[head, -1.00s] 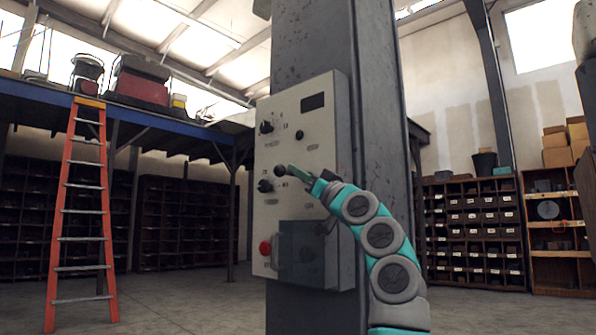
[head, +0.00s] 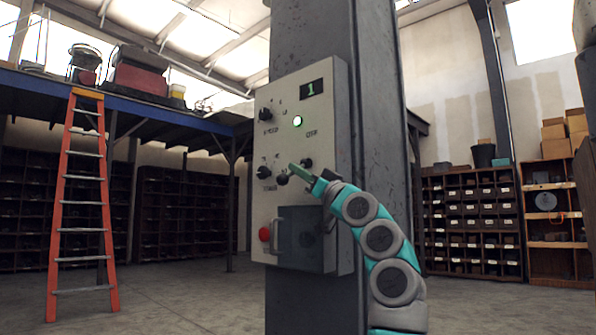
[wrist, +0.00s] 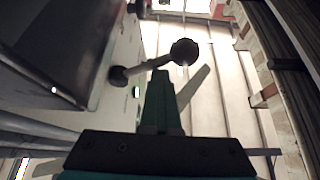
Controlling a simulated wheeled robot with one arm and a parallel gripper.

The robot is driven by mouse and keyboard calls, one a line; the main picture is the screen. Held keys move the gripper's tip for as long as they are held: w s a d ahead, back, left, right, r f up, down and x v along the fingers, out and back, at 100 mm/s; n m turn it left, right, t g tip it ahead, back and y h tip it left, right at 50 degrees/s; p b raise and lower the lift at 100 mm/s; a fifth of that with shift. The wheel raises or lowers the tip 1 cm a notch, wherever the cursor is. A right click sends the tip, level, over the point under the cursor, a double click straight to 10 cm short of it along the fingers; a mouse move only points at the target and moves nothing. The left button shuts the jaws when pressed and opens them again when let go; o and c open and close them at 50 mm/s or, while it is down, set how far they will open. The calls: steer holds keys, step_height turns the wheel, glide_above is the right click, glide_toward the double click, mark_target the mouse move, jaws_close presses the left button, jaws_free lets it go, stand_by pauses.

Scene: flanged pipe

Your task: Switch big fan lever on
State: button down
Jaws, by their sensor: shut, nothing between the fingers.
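A pale control panel (head: 290,215) is fixed to the grey pillar. A lever with a dark ball end (head: 282,180) sticks out of its lower middle. In the wrist view, the lever's ball (wrist: 185,52) and shaft lie just ahead of my fingertips, with the round base (wrist: 118,77) at the left. My gripper (head: 293,167) is at the lever, its green fingers (wrist: 160,78) shut and empty. I cannot tell whether they touch the lever. The panel's lamp (head: 297,122) glows green-white, and the display (head: 312,88) shows a green 1.
Dark knobs (head: 265,115) sit on the panel's left side. A red button (head: 264,234) and a grey box (head: 300,238) are low on the panel. An orange ladder (head: 80,205) stands at left, and shelves (head: 472,220) line the right. The floor between is open.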

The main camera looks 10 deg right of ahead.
steer(key=shift+w+f, duration=0.1)
stand_by(0.3)
step_height(320, 180, up, 4)
steer(key=s+a, duration=0.1)
steer(key=s, duration=0.1)
steer(key=s+d+f, duration=0.5)
steer(key=d, duration=0.2)
steer(key=shift+s+b, duration=0.25)
steer(key=shift+b, duration=0.2)
